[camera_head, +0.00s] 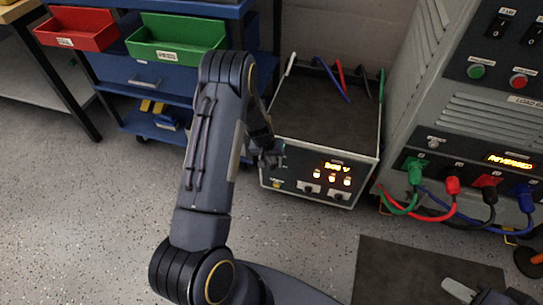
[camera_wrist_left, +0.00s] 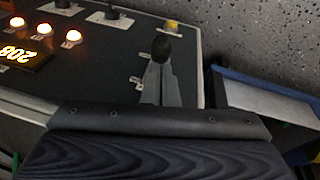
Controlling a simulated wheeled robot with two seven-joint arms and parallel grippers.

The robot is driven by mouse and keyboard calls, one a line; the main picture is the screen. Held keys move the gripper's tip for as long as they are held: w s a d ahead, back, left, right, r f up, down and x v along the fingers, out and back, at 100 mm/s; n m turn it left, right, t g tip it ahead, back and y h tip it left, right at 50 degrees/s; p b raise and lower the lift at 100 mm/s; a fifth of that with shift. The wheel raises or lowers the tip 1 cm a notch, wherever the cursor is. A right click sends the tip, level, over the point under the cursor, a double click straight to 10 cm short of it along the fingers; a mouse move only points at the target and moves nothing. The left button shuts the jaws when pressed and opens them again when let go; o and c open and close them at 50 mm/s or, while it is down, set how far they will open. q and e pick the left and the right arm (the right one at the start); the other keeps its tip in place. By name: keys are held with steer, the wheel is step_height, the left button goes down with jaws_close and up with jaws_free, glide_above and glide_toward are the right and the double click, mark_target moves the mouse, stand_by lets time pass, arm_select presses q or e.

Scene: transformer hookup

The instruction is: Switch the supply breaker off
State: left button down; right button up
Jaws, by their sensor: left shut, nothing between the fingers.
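The supply unit (camera_head: 325,110) is a grey box on the floor with a black front panel, a lit amber display (camera_head: 337,168) and three lit lamps. In the left wrist view the display (camera_wrist_left: 25,55) seems to read 208. My left gripper (camera_head: 272,158) is shut at the left part of this panel, covering some of it. In the left wrist view its fingers (camera_wrist_left: 160,82) point at the panel, with a dark rounded piece (camera_wrist_left: 163,48) at their tips. I cannot make out the breaker's lever or its position. My right gripper (camera_head: 470,293) is partly in view at bottom right.
A grey load cabinet (camera_head: 465,120) stands at right, its display reading REVERSED, with green, red, black and blue cables plugged in. Loose leads stand at the supply's back edge. A blue cart with red (camera_head: 77,29) and green (camera_head: 176,38) bins is behind left. A dark mat (camera_head: 400,270) lies in front.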

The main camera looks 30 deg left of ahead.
arm_select(q)
steer(key=shift+s, duration=0.1)
steer(key=shift+s+d+f+b, duration=0.15)
steer(key=shift+s+f+b, duration=0.45)
steer(key=shift+f, duration=0.05)
steer(key=shift+s+d+f+b, duration=0.15)
steer(key=shift+s+f+b, duration=0.4)
steer(key=shift+f+b, duration=0.05)
step_height(320, 180, down, 8)
steer(key=s+b, duration=0.2)
steer(key=b, duration=0.4)
steer(key=shift+d, duration=0.25)
steer(key=shift+w, duration=0.1)
